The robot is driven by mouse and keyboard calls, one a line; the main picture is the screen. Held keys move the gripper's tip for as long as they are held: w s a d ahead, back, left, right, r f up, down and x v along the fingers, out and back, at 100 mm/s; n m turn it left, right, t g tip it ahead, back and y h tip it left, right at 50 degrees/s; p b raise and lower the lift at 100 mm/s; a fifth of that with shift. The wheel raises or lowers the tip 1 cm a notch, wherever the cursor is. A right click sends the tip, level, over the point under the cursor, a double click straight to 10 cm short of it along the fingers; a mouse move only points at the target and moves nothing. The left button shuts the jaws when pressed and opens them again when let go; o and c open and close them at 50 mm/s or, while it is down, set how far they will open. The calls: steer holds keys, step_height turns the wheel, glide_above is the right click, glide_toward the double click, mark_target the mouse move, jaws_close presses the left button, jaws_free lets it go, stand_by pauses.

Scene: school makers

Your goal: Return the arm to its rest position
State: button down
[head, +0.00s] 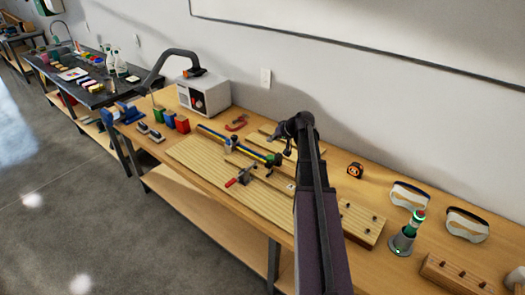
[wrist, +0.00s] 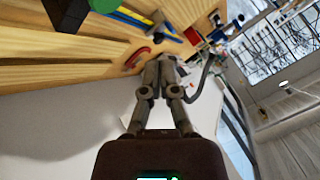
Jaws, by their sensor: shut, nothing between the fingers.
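My arm reaches up from the bottom of the head view over the workbench (head: 190,150). My gripper (head: 281,136) is at its end, above the bench near the back wall. In the wrist view my gripper (wrist: 166,60) shows with its fingers together and nothing between them. The wrist picture is tilted, with the bench at the upper left and the wall below.
Clamped boards lie mid-bench with a red-handled clamp (head: 240,177).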

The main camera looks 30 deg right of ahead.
steer(key=shift+a, duration=0.1)
steer(key=s+a+f+n+g+h, duration=0.1)
steer(key=s+a+f+g, duration=0.1)
steer(key=s+a, duration=0.5)
steer(key=s+a+f+n+g+h, duration=0.1)
steer(key=s+a, duration=0.6)
steer(key=a, duration=0.7)
steer(key=s+a+f+n+g+h, duration=0.1)
steer(key=s+a+g, duration=0.4)
steer(key=a, duration=0.5)
steer(key=s+f+h, duration=0.1)
steer(key=s, duration=0.1)
steer(key=shift+s+a+f, duration=0.15)
steer(key=shift+s+f, duration=0.15)
